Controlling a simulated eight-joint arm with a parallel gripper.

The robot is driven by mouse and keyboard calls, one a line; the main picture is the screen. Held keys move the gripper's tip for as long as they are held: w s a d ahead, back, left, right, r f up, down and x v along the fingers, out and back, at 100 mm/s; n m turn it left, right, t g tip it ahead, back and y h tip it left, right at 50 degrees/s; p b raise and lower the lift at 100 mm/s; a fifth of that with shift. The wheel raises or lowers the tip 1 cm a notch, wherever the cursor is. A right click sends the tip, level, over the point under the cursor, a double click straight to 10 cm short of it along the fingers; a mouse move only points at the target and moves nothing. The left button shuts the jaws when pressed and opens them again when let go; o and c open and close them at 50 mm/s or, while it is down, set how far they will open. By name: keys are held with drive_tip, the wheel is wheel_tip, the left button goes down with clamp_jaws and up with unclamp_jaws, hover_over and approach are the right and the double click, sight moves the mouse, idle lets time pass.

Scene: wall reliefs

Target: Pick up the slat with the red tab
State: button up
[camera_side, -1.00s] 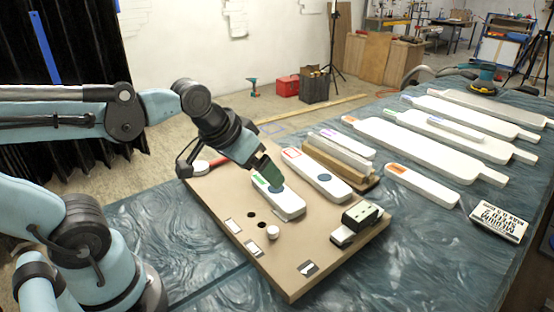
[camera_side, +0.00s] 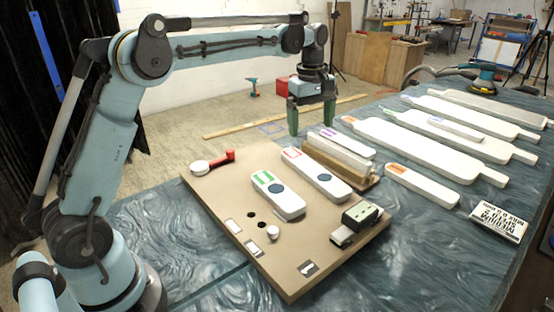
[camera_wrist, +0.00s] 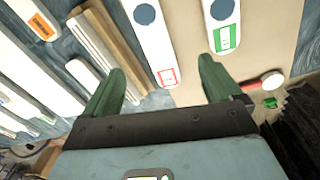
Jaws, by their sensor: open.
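The slat with the red tab (camera_side: 307,168) is white and rounded, with a red-outlined label near its far end and a dark blue disc. It lies flat on the tan board (camera_side: 228,203), beside a similar slat with a green tab (camera_side: 289,204). My gripper (camera_side: 310,126) is open and empty, raised beyond the board's far edge, with its green fingers pointing down. In the wrist view, the red-tab slat (camera_wrist: 148,45) shows ahead, its labelled end between and beyond my open fingers (camera_wrist: 162,68). The gripper is apart from it.
A holder with upright slats (camera_side: 340,158) stands right of the red-tab slat. An orange-tab slat (camera_side: 421,186) and long white paddles (camera_side: 425,150) lie to the right.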

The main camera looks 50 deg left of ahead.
drive_tip(key=w+f+n, duration=0.2)
hover_over(312, 168)
drive_tip(key=shift+g, duration=0.3)
drive_tip(key=f, duration=0.6)
drive_tip(key=shift+s+f, duration=0.35)
drive_tip(key=shift+w+d+f, duration=0.1)
drive_tip(key=shift+w+f, duration=0.1)
drive_tip(key=shift+f, duration=1.1)
drive_tip(key=shift+w+f, duration=0.15)
drive_tip(key=shift+f, duration=1.15)
drive_tip(key=shift+c, duration=0.3)
drive_tip(key=c, duration=1.2)
